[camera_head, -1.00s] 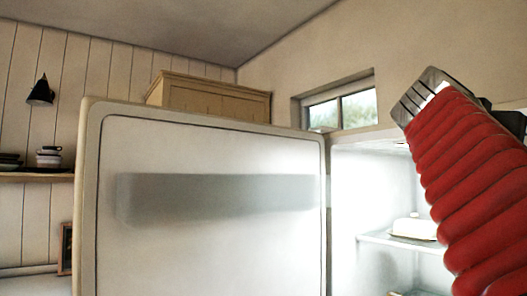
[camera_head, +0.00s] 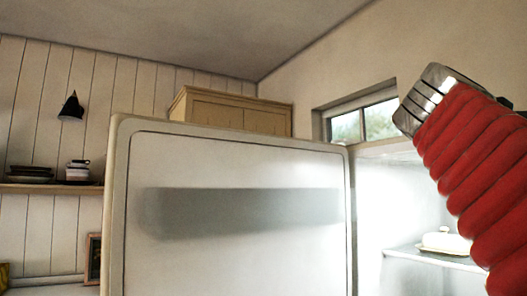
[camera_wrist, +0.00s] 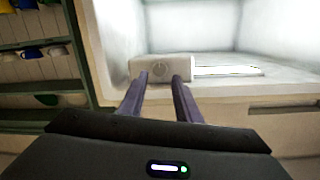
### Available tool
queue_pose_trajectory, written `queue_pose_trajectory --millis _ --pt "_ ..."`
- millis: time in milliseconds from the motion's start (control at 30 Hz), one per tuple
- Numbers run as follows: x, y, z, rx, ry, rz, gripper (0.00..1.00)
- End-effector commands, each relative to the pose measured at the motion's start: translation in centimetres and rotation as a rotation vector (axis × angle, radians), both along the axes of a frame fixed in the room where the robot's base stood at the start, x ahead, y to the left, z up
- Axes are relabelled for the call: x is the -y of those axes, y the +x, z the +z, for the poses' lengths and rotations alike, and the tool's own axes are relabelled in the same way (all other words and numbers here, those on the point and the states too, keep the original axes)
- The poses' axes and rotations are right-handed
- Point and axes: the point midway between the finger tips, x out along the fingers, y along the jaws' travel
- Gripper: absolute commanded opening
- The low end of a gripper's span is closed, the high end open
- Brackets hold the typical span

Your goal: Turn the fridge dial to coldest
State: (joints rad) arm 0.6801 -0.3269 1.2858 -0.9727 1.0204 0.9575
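The fridge dial (camera_wrist: 160,70) is a small round knob on a pale box (camera_wrist: 137,66) inside the fridge, in the wrist view. My gripper (camera_wrist: 160,77) is open, its two dark fingers pointing at the box with the dial showing between their tips. I cannot tell whether the fingers touch the box or the dial. The dial's marks are too small to read. In the head view the fridge door (camera_head: 235,255) stands open with the lit interior (camera_head: 385,215) to its right. The dial and my fingertips are not visible there.
A covered white dish (camera_head: 445,242) stands on a fridge shelf (camera_head: 435,259). A pale strip (camera_wrist: 230,71) lies right of the dial box. A wooden cabinet (camera_head: 230,113) shows behind the door. A wall shelf (camera_head: 50,189) holds crockery at the left.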

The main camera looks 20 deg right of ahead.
Motion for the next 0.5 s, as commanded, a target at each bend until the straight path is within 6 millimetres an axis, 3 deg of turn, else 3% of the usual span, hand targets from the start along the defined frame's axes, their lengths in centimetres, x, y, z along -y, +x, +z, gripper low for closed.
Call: queue_pose_trajectory --millis 500 --pt "-4.6 -0.4 0.4 -0.001 -0.001 0.004 0.30"
